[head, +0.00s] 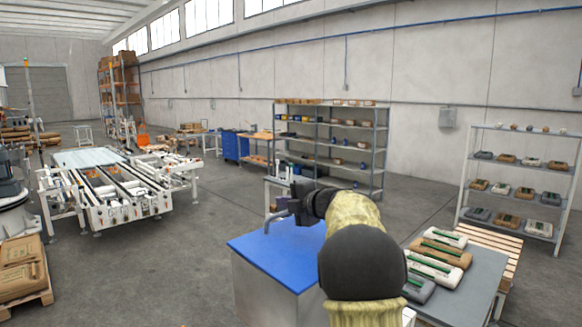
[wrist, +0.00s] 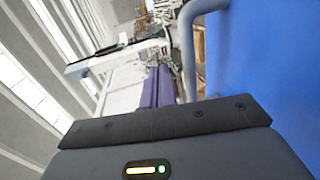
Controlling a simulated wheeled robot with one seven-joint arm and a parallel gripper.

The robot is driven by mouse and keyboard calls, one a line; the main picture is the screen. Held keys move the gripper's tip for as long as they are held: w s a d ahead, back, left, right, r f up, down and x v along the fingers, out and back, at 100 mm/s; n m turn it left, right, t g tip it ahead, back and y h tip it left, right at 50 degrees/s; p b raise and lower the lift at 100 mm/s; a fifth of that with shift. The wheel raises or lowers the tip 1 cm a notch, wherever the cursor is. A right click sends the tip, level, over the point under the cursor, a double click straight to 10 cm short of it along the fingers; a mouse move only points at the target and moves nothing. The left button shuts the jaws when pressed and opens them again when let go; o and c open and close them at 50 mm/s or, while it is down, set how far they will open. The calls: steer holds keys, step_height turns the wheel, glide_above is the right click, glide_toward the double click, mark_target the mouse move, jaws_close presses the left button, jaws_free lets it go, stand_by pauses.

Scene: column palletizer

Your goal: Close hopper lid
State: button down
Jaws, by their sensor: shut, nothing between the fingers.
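The hopper lid (head: 262,247) is a flat blue panel lying level on top of a grey box-shaped hopper (head: 268,296) in the head view. In the wrist view the blue lid (wrist: 262,75) fills the right side, with a grey bent-tube handle (wrist: 187,50) along its edge. My gripper (head: 277,215) is just above the lid's far part in the head view. Its purple fingers (wrist: 159,86) are shut and empty, beside the handle in the wrist view. Whether they touch the handle, I cannot tell. My arm hides the lid's right part.
A grey table (head: 462,290) with several bags (head: 440,254) stands right of the hopper, beside a wooden pallet (head: 490,245). Shelves (head: 335,150) and a small grey stand (head: 272,186) are behind. A white conveyor (head: 110,195) stands at left. Floor between conveyor and hopper is clear.

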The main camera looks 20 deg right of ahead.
steer(key=s+d+r, duration=0.1)
steer(key=s+r, duration=0.2)
steer(key=r, duration=0.8)
steer(key=shift+r, duration=0.4)
steer(key=shift+r, duration=0.1)
